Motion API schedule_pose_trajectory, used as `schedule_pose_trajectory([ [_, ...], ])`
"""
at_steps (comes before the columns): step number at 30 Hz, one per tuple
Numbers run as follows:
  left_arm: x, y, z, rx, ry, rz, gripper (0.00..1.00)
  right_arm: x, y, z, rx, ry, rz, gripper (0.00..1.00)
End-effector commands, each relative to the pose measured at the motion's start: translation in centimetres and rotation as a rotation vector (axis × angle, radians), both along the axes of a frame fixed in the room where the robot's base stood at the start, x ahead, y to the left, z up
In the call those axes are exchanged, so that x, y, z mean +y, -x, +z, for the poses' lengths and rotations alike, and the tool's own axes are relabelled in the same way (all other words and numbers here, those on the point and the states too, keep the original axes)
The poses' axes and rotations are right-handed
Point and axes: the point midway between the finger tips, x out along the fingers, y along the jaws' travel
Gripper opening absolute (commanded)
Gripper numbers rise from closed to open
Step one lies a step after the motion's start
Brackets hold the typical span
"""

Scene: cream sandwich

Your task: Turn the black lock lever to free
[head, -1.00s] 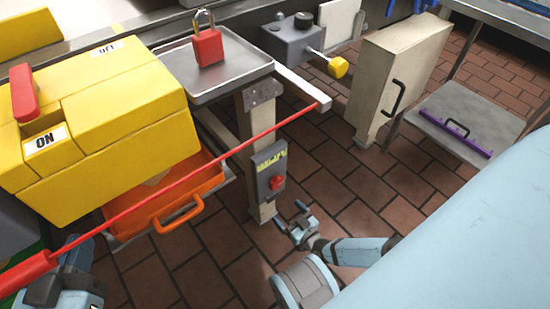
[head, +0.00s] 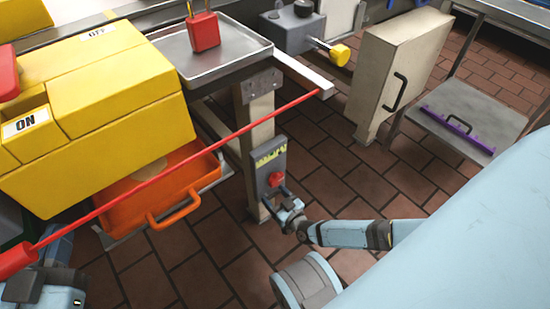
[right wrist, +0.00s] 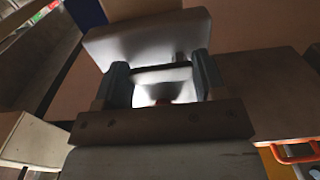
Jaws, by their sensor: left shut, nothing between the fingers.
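I cannot make out a black lock lever for certain. A grey box (head: 292,33) at the top centre carries a black knob (head: 303,8) and a yellow knob (head: 340,54) on a rod. My right gripper (head: 281,201) is open at a red button (head: 275,179) on a grey control box (head: 268,160). In the right wrist view, its fingers (right wrist: 162,82) stand apart in front of the box; contact is unclear. My left gripper (head: 22,285) is at the lower left, shut and empty, just below the red handle of a long red rod (head: 180,170).
A yellow machine (head: 110,110) with ON and OFF labels stands at left over an orange tray (head: 150,215). A metal tray (head: 235,68) holds a red padlock (head: 203,32). A beige cabinet (head: 400,60) has a black handle. The tiled floor has free room.

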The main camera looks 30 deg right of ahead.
Motion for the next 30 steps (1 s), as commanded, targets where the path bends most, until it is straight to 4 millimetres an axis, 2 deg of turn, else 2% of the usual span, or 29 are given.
schedule_pose_trajectory([
  [8,0.0,0.0,0.1,0.002,0.005,0.001,0.00,0.0,0.0,0.0,0.001,-0.019,-0.001,0.41],
  [14,-0.1,0.0,0.2,0.008,0.016,0.003,0.00,0.0,0.1,-0.2,0.010,-0.101,-0.002,0.41],
  [30,-0.1,0.0,-0.2,0.019,0.015,0.003,0.00,0.4,0.1,-1.2,0.046,-0.573,-0.002,0.41],
])
